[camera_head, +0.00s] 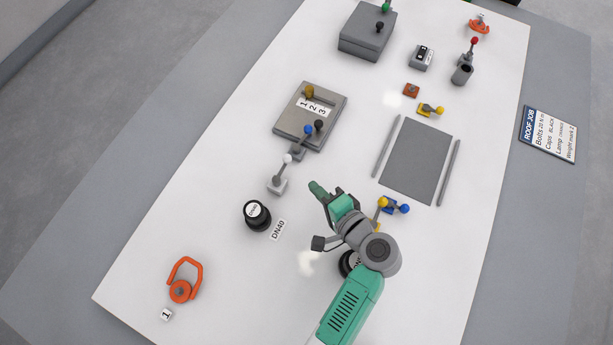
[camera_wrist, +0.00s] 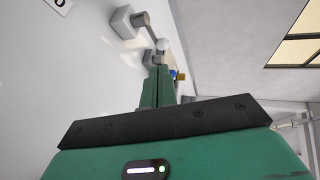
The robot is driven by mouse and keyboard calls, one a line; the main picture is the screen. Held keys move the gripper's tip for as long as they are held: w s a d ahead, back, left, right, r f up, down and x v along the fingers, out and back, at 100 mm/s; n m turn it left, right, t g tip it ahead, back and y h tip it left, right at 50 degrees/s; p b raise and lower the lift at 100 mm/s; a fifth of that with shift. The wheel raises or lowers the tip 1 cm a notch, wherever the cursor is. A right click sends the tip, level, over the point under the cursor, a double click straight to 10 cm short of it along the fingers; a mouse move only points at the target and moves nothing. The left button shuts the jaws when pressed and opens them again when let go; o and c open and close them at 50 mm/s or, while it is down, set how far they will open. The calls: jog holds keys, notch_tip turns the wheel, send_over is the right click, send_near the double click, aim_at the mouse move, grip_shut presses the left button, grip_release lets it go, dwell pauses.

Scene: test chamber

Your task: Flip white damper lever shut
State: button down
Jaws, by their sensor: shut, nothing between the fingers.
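The white damper lever has a grey shaft and a white ball knob (camera_head: 288,158). It rises from a small light-grey block (camera_head: 277,186) on the table, left of my gripper in the head view, and slants toward the top of that picture. My gripper (camera_head: 318,188) is shut and empty, to the right of the lever and apart from it. In the wrist view the closed fingers (camera_wrist: 158,88) point toward the white knob (camera_wrist: 162,44). The block (camera_wrist: 122,22) also shows there. Whether the fingertips touch the knob cannot be told from the wrist view alone.
A grey numbered plate (camera_head: 292,133) with yellow, blue and black knobs lies just beyond the lever. A black DN40 cap (camera_head: 257,215) stands nearer. A blue fitting (camera_head: 397,207) with yellow and blue balls is beside my arm. A dark grey mat (camera_head: 416,160) lies to the right.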

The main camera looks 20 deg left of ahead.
aim_at(282, 170)
jog(key=b+x, duration=0.2)
jog(key=x, duration=0.6)
jog(key=shift+f+b, duration=0.1)
jog(key=shift+b, duration=0.3)
jog(key=shift+w+a, duration=0.25)
jog(key=shift+a, duration=0.15)
jog(key=shift+d+f, duration=0.1)
